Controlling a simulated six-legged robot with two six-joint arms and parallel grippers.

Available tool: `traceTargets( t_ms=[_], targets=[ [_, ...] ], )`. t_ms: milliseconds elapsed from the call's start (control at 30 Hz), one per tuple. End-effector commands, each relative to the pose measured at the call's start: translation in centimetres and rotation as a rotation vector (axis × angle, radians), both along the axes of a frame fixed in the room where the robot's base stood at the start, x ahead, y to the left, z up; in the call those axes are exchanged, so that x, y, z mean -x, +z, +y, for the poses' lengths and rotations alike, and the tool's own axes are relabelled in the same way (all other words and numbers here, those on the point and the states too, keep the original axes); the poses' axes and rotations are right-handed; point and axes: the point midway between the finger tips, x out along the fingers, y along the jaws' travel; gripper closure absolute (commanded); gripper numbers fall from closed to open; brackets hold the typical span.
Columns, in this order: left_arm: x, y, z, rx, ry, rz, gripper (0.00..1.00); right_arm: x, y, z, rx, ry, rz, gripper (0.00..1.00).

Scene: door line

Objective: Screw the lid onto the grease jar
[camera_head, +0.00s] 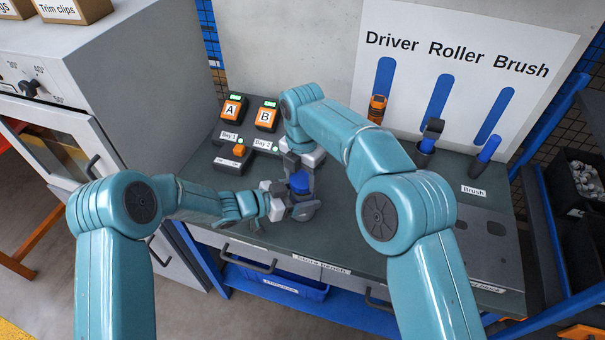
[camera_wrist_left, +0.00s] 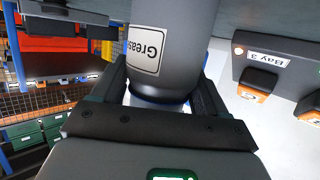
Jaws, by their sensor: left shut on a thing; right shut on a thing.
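The grey grease jar (camera_head: 304,212) stands near the front edge of the dark bench, in the middle of the head view. Its white label reads "Greas" upside down in the left wrist view, where the jar body (camera_wrist_left: 190,50) fills the middle. My left gripper (camera_head: 288,204) is shut on the jar from the left. My right gripper (camera_head: 301,176) reaches down from above and is shut on the blue lid (camera_head: 299,184), at the top of the jar. A bit of blue and white shows between the left fingers (camera_wrist_left: 160,101). How far the lid is seated cannot be told.
Two orange units, A (camera_head: 233,106) and B (camera_head: 267,114), and a small box with an orange top (camera_head: 239,150) sit left of the jar. Brush and roller holders (camera_head: 425,150) stand at right. A grey cabinet (camera_head: 125,80) borders the bench on the left.

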Motion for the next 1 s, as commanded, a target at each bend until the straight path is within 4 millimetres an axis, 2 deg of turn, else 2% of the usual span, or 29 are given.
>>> traceTargets(
  t_ms=[300, 1000],
  targets=[
    [0.0, 0.1, 0.0, 0.001, 0.0, -0.002, 0.81, 0.0, -1.6, 0.0, 0.002, 0.001, 0.001, 0.65],
    [0.0, 0.1, 0.0, 0.001, 0.0, -0.002, 0.81, 0.0, -2.0, 0.0, 0.0, 0.0, 0.0, 0.65]
  ],
)
